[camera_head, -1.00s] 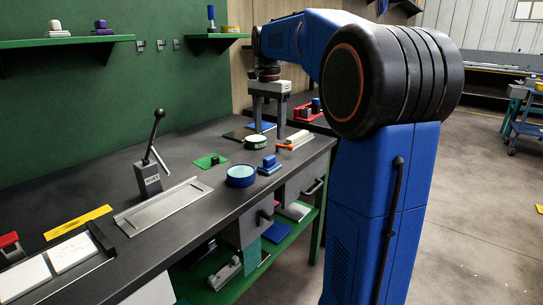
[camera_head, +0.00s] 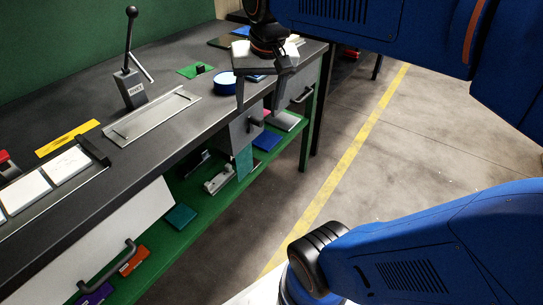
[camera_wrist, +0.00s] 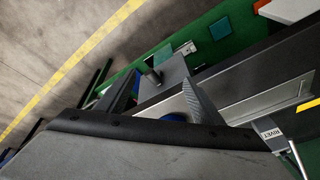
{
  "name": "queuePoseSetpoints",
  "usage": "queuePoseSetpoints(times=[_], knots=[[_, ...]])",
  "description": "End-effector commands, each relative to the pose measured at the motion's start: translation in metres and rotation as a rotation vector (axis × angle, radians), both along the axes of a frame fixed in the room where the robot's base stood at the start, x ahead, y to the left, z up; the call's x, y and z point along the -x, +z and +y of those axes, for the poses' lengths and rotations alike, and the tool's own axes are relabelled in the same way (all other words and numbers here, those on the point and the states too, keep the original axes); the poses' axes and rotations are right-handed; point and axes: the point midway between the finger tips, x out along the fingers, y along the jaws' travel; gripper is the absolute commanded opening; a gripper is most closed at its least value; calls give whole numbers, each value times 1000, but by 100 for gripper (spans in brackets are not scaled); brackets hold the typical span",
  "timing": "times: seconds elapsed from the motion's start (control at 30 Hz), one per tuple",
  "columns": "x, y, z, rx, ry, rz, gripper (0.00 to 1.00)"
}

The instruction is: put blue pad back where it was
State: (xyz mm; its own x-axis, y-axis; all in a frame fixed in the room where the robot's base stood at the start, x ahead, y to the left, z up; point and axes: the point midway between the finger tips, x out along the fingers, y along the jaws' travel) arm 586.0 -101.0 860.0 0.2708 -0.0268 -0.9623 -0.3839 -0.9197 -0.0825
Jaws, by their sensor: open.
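A flat blue pad (camera_head: 266,140) lies on the green lower shelf under the bench, right of a teal panel. Another flat blue piece (camera_head: 241,31) lies at the far end of the bench top; I cannot tell which one the task means. My gripper (camera_head: 257,100) is open and empty at the bench's front edge, near the grey drawer. It hides part of the bench top behind it. In the wrist view my gripper's fingers (camera_wrist: 160,77) are spread apart with nothing between them.
A blue round tub (camera_head: 224,82) stands just left of my gripper on the bench. A lever press (camera_head: 130,88) and a metal tray (camera_head: 158,116) are farther left. The floor at right is clear.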

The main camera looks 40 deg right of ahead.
Motion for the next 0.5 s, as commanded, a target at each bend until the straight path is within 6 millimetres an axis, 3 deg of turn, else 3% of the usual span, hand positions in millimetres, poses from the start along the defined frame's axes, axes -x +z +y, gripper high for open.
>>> queuePoseSetpoints(times=[0.03, 0.2, 0.33, 0.5], knots=[[17, -12, 6, 12, 52, -18, 61], [59, -53, 21, 59, 222, -76, 61], [81, -79, 27, 88, 319, -107, 61], [95, -96, 30, 109, 383, -130, 61]])
